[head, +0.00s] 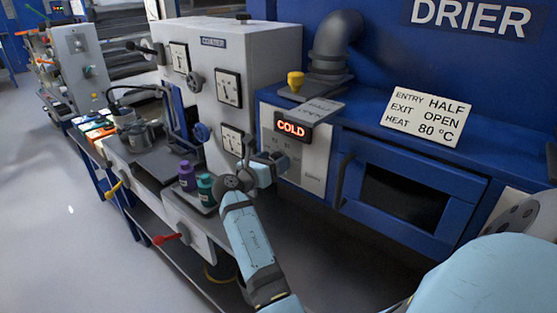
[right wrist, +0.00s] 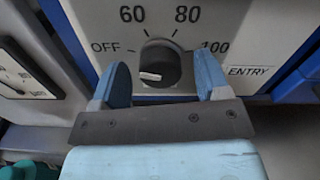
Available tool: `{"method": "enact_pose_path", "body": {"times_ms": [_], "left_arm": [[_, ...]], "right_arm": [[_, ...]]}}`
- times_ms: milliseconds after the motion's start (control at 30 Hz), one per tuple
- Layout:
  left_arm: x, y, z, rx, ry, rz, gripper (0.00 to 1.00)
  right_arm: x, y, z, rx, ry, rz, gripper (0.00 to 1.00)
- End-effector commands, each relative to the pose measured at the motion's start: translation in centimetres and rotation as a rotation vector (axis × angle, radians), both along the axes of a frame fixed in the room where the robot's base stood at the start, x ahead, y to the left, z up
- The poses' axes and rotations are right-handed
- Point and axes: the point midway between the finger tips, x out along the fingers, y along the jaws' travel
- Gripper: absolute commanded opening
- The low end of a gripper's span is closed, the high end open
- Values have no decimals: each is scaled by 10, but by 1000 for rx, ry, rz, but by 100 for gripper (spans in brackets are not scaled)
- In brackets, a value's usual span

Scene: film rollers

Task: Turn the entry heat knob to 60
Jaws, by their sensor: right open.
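The entry heat knob (right wrist: 160,62) is a round black dial on a white panel, with a white pointer mark. Marks OFF, 60, 80 and 100 run around it from left to right, with an ENTRY label (right wrist: 249,71) at its lower right. The pointer lies on the left of the knob, on the OFF side and away from 60. My right gripper (right wrist: 163,78) is open, with one blue finger on each side of the knob; contact is not clear. In the head view my right gripper (head: 272,165) is in front of the white panel (head: 309,158) and hides the knob. My left gripper is not in view.
A red COLD display (head: 291,126) sits above the panel. A sign (head: 425,116) reads entry half, exit open, heat 80 °C. A purple bottle (head: 187,176) and a teal bottle (head: 206,188) stand left of my right gripper. The blue drier door (head: 408,192) is to the right.

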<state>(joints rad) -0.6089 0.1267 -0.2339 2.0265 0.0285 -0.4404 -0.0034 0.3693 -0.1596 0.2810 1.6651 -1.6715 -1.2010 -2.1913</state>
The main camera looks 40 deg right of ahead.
Motion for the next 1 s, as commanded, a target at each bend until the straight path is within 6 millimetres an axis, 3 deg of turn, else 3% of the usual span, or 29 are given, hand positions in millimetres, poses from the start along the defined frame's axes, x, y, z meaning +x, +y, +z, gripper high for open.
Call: {"method": "enact_pose_path", "body": {"times_ms": [467, 700, 1000], "left_arm": [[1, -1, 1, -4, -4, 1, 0], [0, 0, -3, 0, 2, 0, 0], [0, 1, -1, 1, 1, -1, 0]], "right_arm": [[0, 2, 0, 0, 0, 0, 69], [0, 2, 0, 0, 0, 0, 20], [0, 2, 1, 2, -30, 0, 20]]}}
